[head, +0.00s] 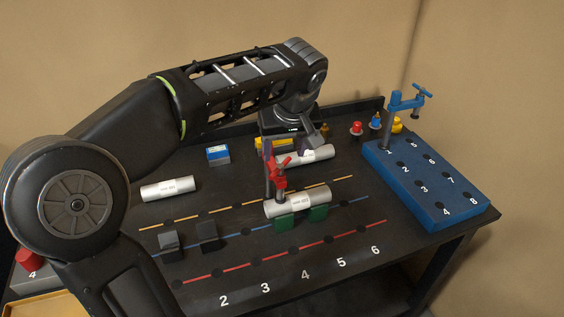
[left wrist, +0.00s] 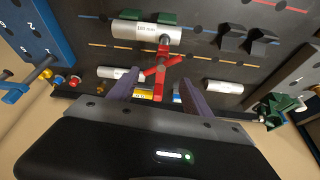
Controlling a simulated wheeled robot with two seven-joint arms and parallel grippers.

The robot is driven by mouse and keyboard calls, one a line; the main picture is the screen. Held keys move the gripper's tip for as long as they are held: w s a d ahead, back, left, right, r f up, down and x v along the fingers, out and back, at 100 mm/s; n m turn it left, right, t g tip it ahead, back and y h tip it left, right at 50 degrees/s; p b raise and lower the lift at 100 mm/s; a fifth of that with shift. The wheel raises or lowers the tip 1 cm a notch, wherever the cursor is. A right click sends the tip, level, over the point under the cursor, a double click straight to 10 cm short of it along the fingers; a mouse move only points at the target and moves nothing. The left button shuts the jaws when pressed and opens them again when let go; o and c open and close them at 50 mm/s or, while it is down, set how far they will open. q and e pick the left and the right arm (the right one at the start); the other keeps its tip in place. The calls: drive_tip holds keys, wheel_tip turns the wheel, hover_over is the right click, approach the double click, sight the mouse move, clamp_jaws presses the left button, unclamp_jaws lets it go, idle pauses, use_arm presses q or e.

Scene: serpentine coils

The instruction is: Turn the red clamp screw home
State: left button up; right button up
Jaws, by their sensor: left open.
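The red clamp (head: 279,172) stands on a dark post at the board, its screw over a silver cylinder (head: 312,201). The cylinder lies in two green V-blocks (head: 284,222). In the left wrist view the red clamp (left wrist: 159,70) shows its handle and arm, with the cylinder (left wrist: 142,31) beyond it. My left gripper (head: 287,150) is open just behind and above the clamp in the head view. In the left wrist view its fingers (left wrist: 160,80) are spread on either side of the red clamp, with nothing gripped. Whether they touch it I cannot tell. My right gripper is not in view.
Another silver cylinder (head: 168,188) lies left; one more (head: 305,154) lies behind the clamp. Black V-blocks (head: 207,236) stand front left. A blue block (head: 428,182) with a blue clamp (head: 405,101) is at right. A green clamp (left wrist: 276,108) shows in the wrist view.

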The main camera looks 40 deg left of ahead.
sight(281, 166)
use_arm(q)
drive_tip(key=p+x, duration=0.1)
drive_tip(key=x, duration=0.5)
drive_tip(key=shift+a+f, duration=0.1)
drive_tip(key=shift+f, duration=0.2)
clamp_jaws()
drive_tip(key=shift+r, duration=0.1)
idle(0.4)
